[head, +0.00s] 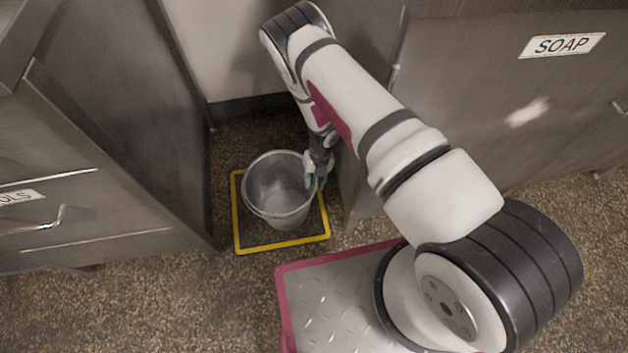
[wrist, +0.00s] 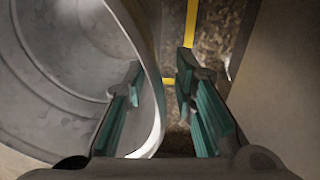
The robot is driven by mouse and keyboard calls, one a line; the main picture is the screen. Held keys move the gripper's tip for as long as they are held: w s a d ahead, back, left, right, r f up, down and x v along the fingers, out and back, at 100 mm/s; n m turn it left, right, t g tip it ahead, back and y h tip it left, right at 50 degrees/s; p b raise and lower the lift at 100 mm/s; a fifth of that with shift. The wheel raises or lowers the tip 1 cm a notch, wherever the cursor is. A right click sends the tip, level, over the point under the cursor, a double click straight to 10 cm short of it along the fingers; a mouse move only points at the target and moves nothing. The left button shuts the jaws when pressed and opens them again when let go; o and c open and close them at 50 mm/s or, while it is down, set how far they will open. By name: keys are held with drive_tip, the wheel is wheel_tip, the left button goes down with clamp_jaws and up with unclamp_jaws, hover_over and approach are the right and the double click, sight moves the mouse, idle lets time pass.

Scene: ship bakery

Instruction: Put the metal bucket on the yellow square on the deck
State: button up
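The grey metal bucket (head: 283,205) appears upright inside the yellow square (head: 283,245) outlined on the deck. Its base looks to be within the outline, though the bucket hides part of the square. My gripper (head: 312,172) is at the bucket's right rim. In the wrist view, my gripper (wrist: 160,66) is open, with one finger inside the bucket (wrist: 65,65) and the other outside. The rim passes between them, with a visible gap to the outer finger. Yellow lines of the square (wrist: 157,30) show beyond the fingers.
A metal cabinet (head: 80,200) stands close on the left, and a cabinet labelled SOAP (head: 480,90) on the right. The bucket is in the narrow recess between them, with a pale wall (head: 230,50) behind. Speckled deck (head: 150,300) is clear in front.

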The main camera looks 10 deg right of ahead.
drive_tip(key=shift+r, duration=0.1)
wheel_tip(320, 180, up, 8)
drive_tip(key=d+p, duration=0.1)
drive_tip(key=p, duration=0.2)
drive_tip(key=shift+w+f, duration=0.25)
drive_tip(key=shift+w, duration=0.1)
